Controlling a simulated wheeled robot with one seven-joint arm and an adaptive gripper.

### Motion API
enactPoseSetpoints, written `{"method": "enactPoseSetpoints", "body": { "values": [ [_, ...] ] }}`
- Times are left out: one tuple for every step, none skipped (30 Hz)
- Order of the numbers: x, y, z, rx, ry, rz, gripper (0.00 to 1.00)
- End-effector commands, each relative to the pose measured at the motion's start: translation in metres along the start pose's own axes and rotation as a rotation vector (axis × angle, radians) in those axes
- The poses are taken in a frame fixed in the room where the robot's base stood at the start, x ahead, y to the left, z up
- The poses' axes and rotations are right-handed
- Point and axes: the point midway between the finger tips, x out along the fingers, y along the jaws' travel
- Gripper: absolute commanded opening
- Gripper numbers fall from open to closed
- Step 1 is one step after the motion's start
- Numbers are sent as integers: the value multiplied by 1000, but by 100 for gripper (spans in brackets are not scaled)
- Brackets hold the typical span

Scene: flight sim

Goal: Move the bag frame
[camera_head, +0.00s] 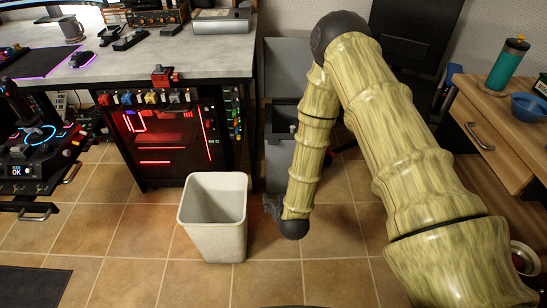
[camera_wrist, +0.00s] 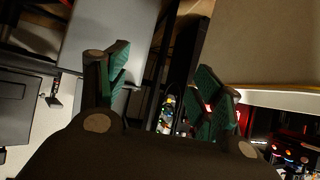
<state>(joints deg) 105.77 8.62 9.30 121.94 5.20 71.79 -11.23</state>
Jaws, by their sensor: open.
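I cannot tell for sure which thing is the bag frame. A pale grey, open-topped bin (camera_head: 227,228) stands upright and empty-looking on the tiled floor, left of my arm. My gripper (camera_wrist: 160,82) is open in the wrist view, with its two green-lined fingers apart and nothing seen held between them. In the head view my gripper (camera_head: 271,206) is mostly hidden behind the end of my arm, to the right of the bin and apart from it. A grey open-topped unit (camera_head: 281,158) stands behind my arm, partly hidden by it.
A grey-topped desk (camera_head: 150,62) with a red-lit computer case (camera_head: 160,145) stands behind the bin. A wooden drawer unit (camera_head: 490,125) with a green bottle (camera_head: 507,65) and blue bowl (camera_head: 528,106) is at right. A control panel (camera_head: 38,160) is at left.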

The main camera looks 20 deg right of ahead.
Motion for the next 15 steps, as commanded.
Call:
{"method": "enactPoseSetpoints", "body": {
  "values": [
    [21,1,2,5,47,10,66],
    [29,1,-2,7,74,16,66],
    [39,1,-8,10,110,24,66],
    [46,1,-12,11,137,31,66],
    [53,2,-16,13,164,38,66],
    [61,3,-22,15,199,48,66],
    [68,3,-26,17,225,56,66],
    [74,4,-31,20,252,64,66],
    [82,5,-36,23,286,74,66],
    [88,6,-41,24,313,83,66],
    [93,7,-46,26,339,91,66],
    [100,9,-52,30,374,103,66],
    [104,10,-56,32,398,113,66],
    [109,11,-61,34,423,122,66],
    [114,12,-66,36,452,134,66]
  ]
}}
